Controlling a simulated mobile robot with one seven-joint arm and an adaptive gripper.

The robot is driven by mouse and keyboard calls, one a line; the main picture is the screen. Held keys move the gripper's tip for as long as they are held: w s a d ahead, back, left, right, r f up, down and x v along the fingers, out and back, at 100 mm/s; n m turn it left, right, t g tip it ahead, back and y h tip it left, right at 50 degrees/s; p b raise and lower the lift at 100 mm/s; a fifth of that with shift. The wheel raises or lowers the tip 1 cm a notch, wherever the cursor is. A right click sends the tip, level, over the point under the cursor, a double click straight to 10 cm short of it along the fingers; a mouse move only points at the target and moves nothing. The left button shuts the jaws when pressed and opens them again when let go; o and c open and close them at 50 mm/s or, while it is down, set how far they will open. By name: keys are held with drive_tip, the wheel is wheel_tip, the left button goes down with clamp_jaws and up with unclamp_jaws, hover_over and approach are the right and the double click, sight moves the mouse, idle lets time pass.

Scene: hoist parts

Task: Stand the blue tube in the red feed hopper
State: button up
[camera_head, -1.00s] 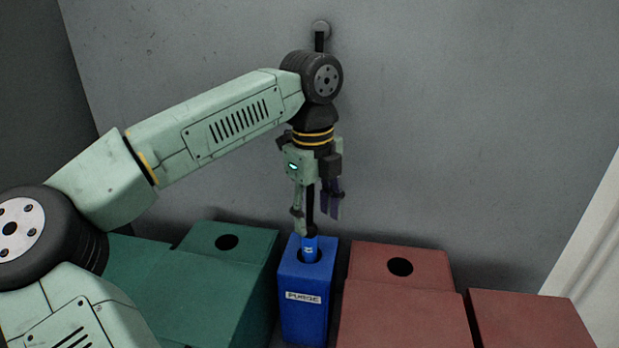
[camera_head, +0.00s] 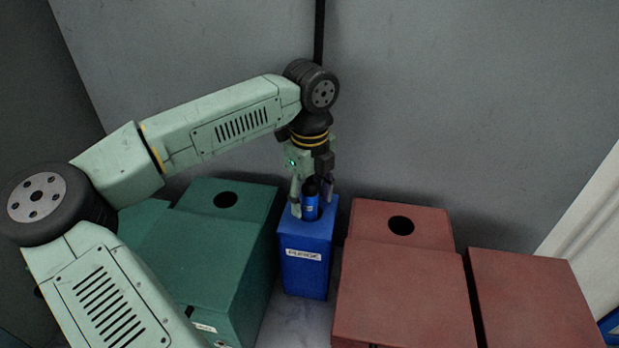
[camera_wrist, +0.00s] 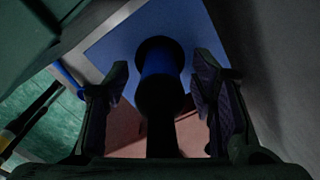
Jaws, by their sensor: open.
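The blue tube (camera_head: 310,206) stands upright in the round hole of the blue box labelled PURGE (camera_head: 306,263), its dark upper end sticking out. My gripper (camera_head: 311,196) is open and low over this box, with its fingers on either side of the tube's upper part. In the wrist view the tube (camera_wrist: 161,90) shows between the two spread fingertips, with gaps on both sides. The red feed hopper (camera_head: 400,290) stands to the right of the blue box, with an empty-looking round hole in its raised back part.
A green hopper (camera_head: 215,245) with a similar hole stands left of the blue box. A second red box (camera_head: 535,300) is at the far right. A grey wall (camera_head: 450,110) rises close behind. A narrow gap separates the blue box from the red hopper.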

drive_tip(key=shift+f, duration=0.4)
drive_tip(key=shift+c, duration=0.2)
clamp_jaws()
drive_tip(key=shift+r, duration=0.1)
drive_tip(key=shift+r+p, duration=3.35)
drive_tip(key=shift+r, duration=3.6)
